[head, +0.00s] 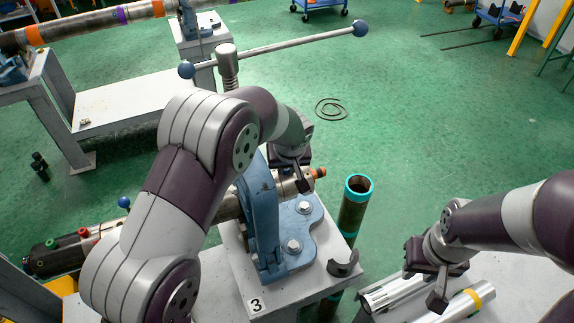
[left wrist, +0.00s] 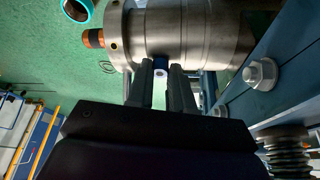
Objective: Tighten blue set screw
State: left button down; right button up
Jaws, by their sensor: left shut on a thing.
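In the left wrist view, a small blue set screw (left wrist: 161,68) with a pale end sits against the underside of a grey steel cylinder (left wrist: 195,35). My left gripper (left wrist: 162,82) has its two dark fingers on either side of the screw and is shut on it. In the head view, the left gripper (head: 300,180) is at the end of the cylinder beside the blue vise (head: 262,225), and my arm hides much of the cylinder; I cannot see the screw there. My right gripper (head: 432,277) hangs above the right-hand bench; its finger opening is unclear.
The vise stands on a grey pedestal marked 3 (head: 257,304). A teal-rimmed pipe (head: 357,195) stands upright just right of it. A long handle bar (head: 285,46) spans above the vise. Silver pipe pieces (head: 395,290) lie below my right gripper. Green floor lies beyond.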

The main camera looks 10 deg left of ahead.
pick_arm(q)
jog(key=c, duration=1)
grip_release()
jog(key=b+v, duration=0.1)
jog(key=v, duration=1.1)
jog(key=shift+s+d+r+b, duration=0.15)
jog(key=shift+r+b, duration=0.15)
